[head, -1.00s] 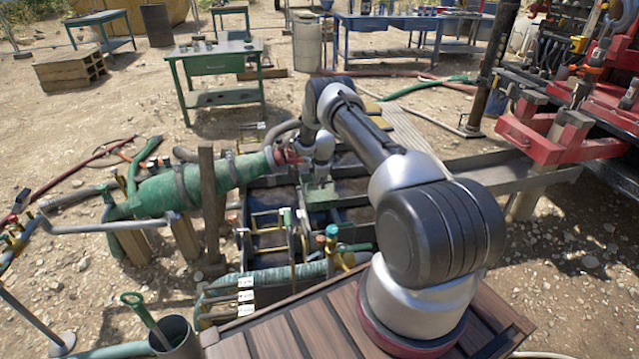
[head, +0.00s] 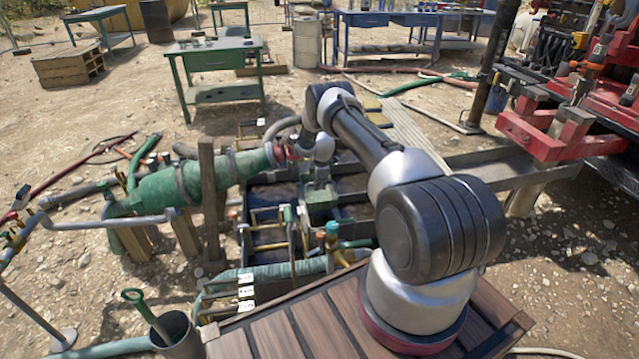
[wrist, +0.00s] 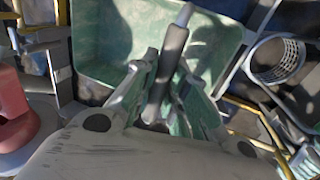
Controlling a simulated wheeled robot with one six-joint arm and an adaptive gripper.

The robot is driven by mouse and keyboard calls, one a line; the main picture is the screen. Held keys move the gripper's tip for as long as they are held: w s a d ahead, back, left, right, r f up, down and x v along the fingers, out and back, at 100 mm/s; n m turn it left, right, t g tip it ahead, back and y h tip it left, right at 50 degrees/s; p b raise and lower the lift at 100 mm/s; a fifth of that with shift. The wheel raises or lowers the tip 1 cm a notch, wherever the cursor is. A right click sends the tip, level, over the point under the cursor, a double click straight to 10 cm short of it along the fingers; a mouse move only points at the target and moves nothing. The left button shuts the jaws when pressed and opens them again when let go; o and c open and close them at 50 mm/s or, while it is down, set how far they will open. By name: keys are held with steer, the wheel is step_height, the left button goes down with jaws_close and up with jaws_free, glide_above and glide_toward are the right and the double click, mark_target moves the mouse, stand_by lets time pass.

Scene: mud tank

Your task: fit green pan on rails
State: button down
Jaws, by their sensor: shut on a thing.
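The green pan (head: 318,196) is in the dark tank below my arm in the head view. In the wrist view the pan (wrist: 110,50) fills the upper middle, with a grey bar-shaped handle (wrist: 172,65) across it. My gripper (wrist: 165,85) is shut on this handle, with one finger on each side. In the wrist view a grey bar (wrist: 258,38) runs along the pan's right side; it may be one of the rails. I cannot tell whether the pan rests on the rails or hangs just above them. The gripper's body hides the pan's near edge.
A perforated grey basket (wrist: 278,60) and yellow pipes lie right of the pan in the wrist view. A red rounded part (wrist: 15,110) is at the left. In the head view, a thick green hose (head: 190,180) and a wooden post (head: 208,200) stand left of the tank.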

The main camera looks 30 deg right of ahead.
steer(key=shift+f, duration=0.15)
steer(key=shift+f, duration=0.5)
steer(key=shift+f, duration=0.6)
stand_by(0.3)
steer(key=c, duration=1.4)
jaws_free()
steer(key=shift+o, duration=0.2)
steer(key=v, duration=1.2)
